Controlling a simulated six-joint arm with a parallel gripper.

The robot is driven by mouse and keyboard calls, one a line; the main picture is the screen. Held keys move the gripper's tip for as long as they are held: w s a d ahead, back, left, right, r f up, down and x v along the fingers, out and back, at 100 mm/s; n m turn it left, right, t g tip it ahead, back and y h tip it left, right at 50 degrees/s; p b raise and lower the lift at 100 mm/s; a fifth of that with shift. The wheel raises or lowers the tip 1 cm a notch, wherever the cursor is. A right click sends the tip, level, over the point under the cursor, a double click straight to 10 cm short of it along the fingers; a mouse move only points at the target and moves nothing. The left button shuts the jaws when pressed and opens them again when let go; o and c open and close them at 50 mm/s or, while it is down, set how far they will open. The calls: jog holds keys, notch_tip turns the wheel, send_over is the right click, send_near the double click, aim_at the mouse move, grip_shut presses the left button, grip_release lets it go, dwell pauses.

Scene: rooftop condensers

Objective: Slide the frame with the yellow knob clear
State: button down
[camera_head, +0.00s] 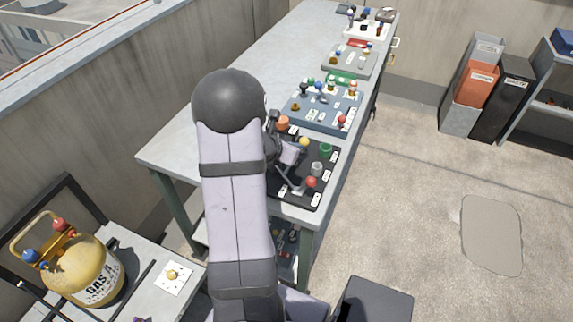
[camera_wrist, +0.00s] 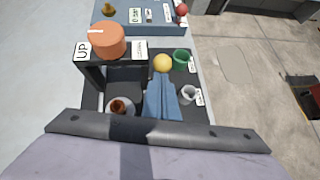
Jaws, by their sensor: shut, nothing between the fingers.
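The yellow knob (camera_head: 304,142) sits on the black board (camera_head: 327,185) at the near end of the bench. In the wrist view the yellow knob (camera_wrist: 162,63) shows just beyond the tips of my gripper (camera_wrist: 162,84). My gripper is shut and empty, its blue-grey fingers together over the board. They look apart from the knob, but the height between them is hard to judge. The fingers and wrist hide part of the board, and the frame under the yellow knob is not clear. An orange knob (camera_wrist: 107,40) tops a black frame marked UP to the left.
A green cup (camera_wrist: 181,57) and a grey cup (camera_wrist: 188,93) stand right of the fingers. A red knob (camera_head: 311,182) is near the board's front edge. A blue board (camera_head: 322,108) lies behind. The bench's left side is bare.

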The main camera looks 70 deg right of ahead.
aim_at(301, 139)
jog(key=d, duration=0.4)
jog(key=shift+d+r, duration=0.15)
jog(key=shift+w+a+f+b, duration=0.1)
jog(key=shift+a+f+b, duration=0.1)
jog(key=shift+b, duration=0.15)
jog(key=a, duration=0.1)
jog(key=a+b, duration=0.1)
jog(key=a+f+b, duration=0.1)
jog(key=shift+w+a, duration=0.3)
jog(key=shift+a, duration=0.1)
jog(key=v, duration=1)
jog(key=shift+r, duration=0.2)
